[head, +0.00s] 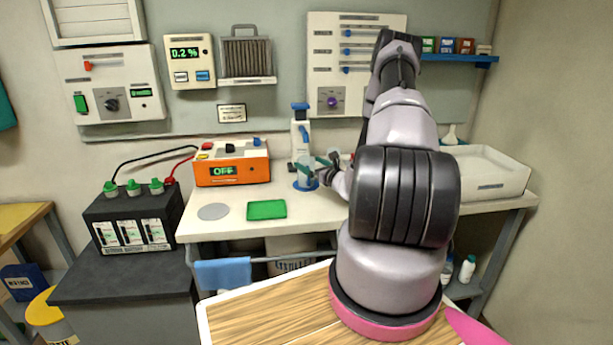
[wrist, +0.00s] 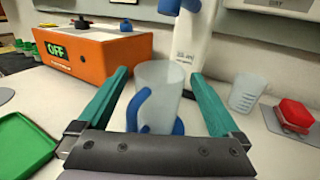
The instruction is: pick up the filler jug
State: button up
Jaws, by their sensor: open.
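The filler jug is a translucent cup with a blue handle, and it shows in the wrist view (wrist: 162,82) between my gripper's fingers. In the head view the jug (head: 304,174) stands upright on the bench in front of a white dispenser bottle. My gripper (wrist: 160,76) is open, with one teal finger on each side of the jug. The handle faces the wrist camera. I cannot tell whether either finger touches the jug. In the head view my gripper (head: 318,167) reaches in from the right at the jug, and my arm hides part of the bench.
The white dispenser (wrist: 192,35) stands close behind the jug. An orange charger (head: 232,163) reading OFF is to the left, with a green tray (head: 266,209) in front. A measuring beaker (wrist: 246,92) and red item (wrist: 294,114) are to the right. A white basin (head: 487,174) is farther right.

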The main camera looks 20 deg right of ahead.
jog(key=shift+w+a, duration=0.2)
jog(key=shift+w, duration=1.15)
grip_shut()
jog(key=shift+r, duration=0.15)
jog(key=s+d+r, duration=0.1)
jog(key=s, duration=0.7)
jog(key=s+d+r, duration=0.2)
jog(key=s, duration=0.7)
jog(key=shift+s, duration=0.3)
jog(key=shift+r, duration=0.1)
dwell(1.2)
